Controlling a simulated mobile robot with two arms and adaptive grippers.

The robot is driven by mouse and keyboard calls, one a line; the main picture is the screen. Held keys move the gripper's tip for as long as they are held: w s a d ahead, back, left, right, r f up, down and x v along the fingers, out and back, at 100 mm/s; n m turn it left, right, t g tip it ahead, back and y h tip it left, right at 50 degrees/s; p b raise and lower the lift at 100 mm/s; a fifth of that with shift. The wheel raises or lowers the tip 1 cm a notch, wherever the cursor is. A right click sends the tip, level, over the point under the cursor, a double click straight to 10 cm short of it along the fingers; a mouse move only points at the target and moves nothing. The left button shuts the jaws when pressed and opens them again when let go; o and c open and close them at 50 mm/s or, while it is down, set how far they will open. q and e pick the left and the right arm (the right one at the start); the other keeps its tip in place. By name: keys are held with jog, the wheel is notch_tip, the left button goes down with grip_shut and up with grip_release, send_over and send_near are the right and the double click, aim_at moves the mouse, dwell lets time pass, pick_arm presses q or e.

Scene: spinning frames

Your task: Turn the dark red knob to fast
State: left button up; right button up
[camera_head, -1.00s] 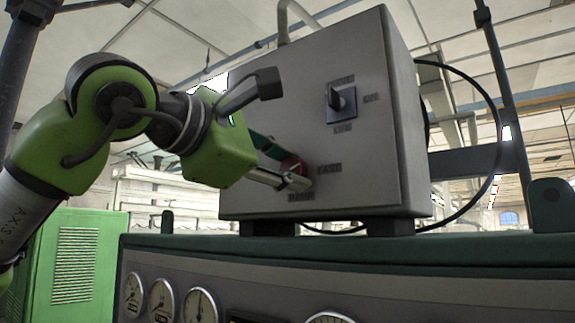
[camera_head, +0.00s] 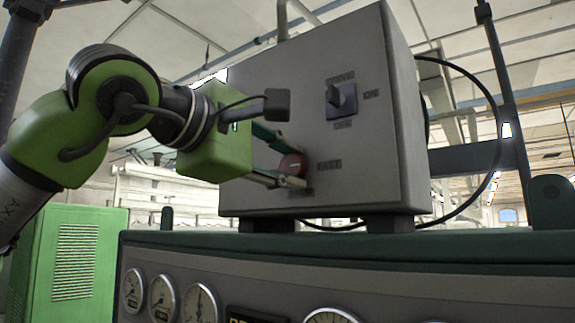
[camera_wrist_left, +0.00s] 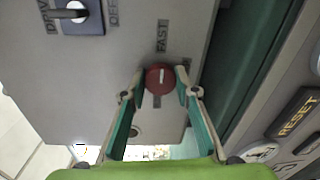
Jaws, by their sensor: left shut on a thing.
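The dark red knob (camera_head: 292,166) is round and sits low on the front of the grey box (camera_head: 275,80). My left gripper (camera_head: 289,163) reaches it from the left, one finger above and one below. In the left wrist view its fingers stand on both sides of the knob (camera_wrist_left: 160,79), shut on it. A pale line on the knob lies roughly toward the FAST label (camera_wrist_left: 162,36). The FAST label is right of the knob in the head view (camera_head: 328,165). Another label below the knob is partly hidden by the lower finger. My right gripper is not in view.
A black switch (camera_head: 341,99) with ON and other labels is higher on the box. The box stands on a green-topped console (camera_head: 450,245) with several round gauges (camera_head: 200,304). A black cable (camera_head: 497,130) loops at the right. A green cabinet (camera_head: 75,262) stands at the left.

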pick_arm(q)
jog(key=shift+d+f, duration=0.1)
jog(key=shift+f, duration=0.05)
jog(key=o, duration=1.1)
jog(key=shift+s, duration=0.2)
jog(key=shift+s+a+r, duration=0.2)
jog(key=shift+s+a, duration=0.05)
jog(key=shift+a, duration=0.05)
jog(key=v, duration=1.1)
jog(key=shift+s, duration=0.15)
